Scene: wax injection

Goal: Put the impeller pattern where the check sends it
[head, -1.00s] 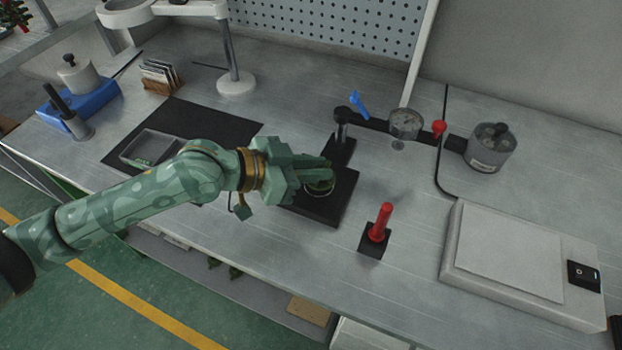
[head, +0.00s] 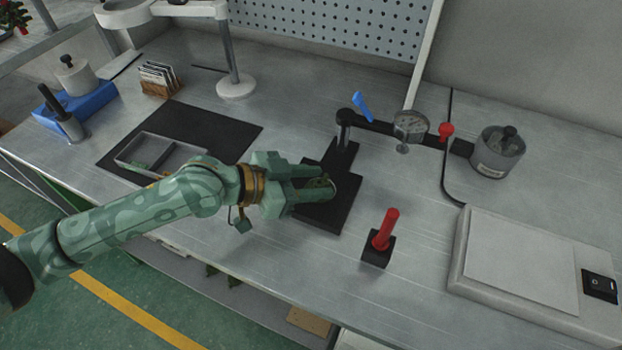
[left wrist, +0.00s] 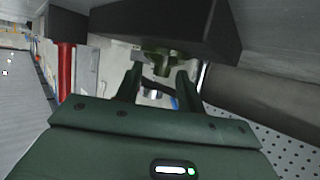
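The impeller pattern (head: 324,183), small and green, is at the black base plate (head: 322,222) of the dial gauge stand, partly hidden by my fingers. The dial gauge (head: 410,125) is on the arm above and to the right. My left gripper (head: 328,182) reaches in from the left, its fingers apart on both sides of the pattern. In the left wrist view the pattern (left wrist: 165,60) shows between the fingertips, close to the black plate (left wrist: 180,25). Whether the fingers press on it, I cannot tell. My right gripper is not in view.
A divided tray (head: 125,158) lies on a dark mat (head: 215,125) at left. A red pin (head: 386,228) on a black block stands right of the plate. A scale (head: 520,255) and a grey pot (head: 497,152) are at right. The bench front is clear.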

